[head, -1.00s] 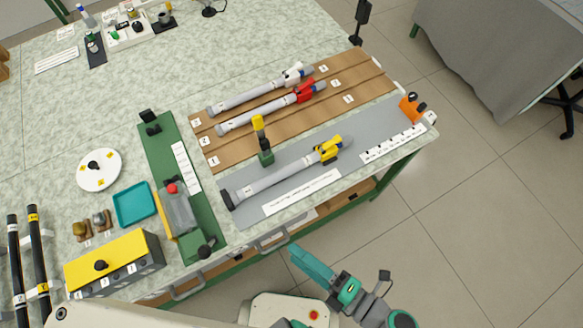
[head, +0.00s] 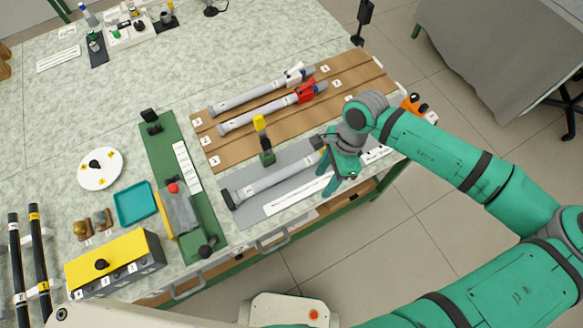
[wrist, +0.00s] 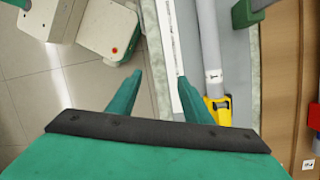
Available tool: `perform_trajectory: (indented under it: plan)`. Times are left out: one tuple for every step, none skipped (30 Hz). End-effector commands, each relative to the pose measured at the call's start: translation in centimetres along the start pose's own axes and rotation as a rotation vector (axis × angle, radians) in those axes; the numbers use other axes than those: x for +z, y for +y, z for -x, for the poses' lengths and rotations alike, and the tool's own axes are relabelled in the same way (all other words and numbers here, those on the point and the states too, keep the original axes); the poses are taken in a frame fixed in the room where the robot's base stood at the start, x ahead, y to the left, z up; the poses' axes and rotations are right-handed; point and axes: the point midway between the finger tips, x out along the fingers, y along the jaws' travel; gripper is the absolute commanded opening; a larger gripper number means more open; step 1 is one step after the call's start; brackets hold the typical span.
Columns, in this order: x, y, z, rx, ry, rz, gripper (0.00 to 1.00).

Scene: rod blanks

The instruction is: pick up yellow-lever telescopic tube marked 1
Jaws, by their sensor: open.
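The yellow-lever telescopic tube (head: 262,184) is a grey tube with a dark end cap, lying on the grey mat (head: 236,212) near the table's front edge. My gripper (head: 328,170) is open and empty over the mat's right part. In the wrist view its fingertips (wrist: 158,74) straddle the table's front edge and white strip, left of the tube and apart from it.
A green stand with a yellow top (head: 264,145) rises just behind the tube. Tubes with red (head: 262,113) and white levers lie on the brown grooved board (head: 225,152). A green fixture (head: 195,215) stands left; an orange device (head: 411,103) sits right.

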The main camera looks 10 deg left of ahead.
Motion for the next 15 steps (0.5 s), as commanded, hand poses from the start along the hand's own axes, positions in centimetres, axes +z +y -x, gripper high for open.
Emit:
perform_trajectory:
  plan:
    - [0.7, -2.1, 1.0, -0.017, 0.055, 0.075, 0.46]
    - [1.0, -3.2, 1.6, -0.028, 0.087, 0.115, 0.46]
    - [1.4, -4.5, 2.4, -0.042, 0.125, 0.163, 0.46]
    - [1.7, -5.3, 2.9, -0.050, 0.150, 0.194, 0.46]
    - [2.0, -6.2, 3.4, -0.059, 0.173, 0.223, 0.46]
    - [2.4, -7.1, 4.0, -0.069, 0.200, 0.253, 0.46]
    - [2.7, -7.7, 4.4, -0.076, 0.216, 0.273, 0.46]
    - [2.9, -8.2, 4.8, -0.081, 0.230, 0.290, 0.46]
    - [3.1, -8.7, 5.1, -0.087, 0.247, 0.308, 0.46]
    - [3.3, -9.0, 5.3, -0.090, 0.255, 0.318, 0.46]
    - [3.4, -9.2, 5.4, -0.093, 0.260, 0.325, 0.46]
    - [3.5, -9.4, 5.3, -0.096, 0.266, 0.332, 0.46]
    - [3.5, -9.6, 5.1, -0.097, 0.269, 0.335, 0.46]
    - [3.4, -9.6, 4.9, -0.097, 0.269, 0.336, 0.46]
    - [3.3, -9.7, 4.4, -0.097, 0.269, 0.337, 0.46]
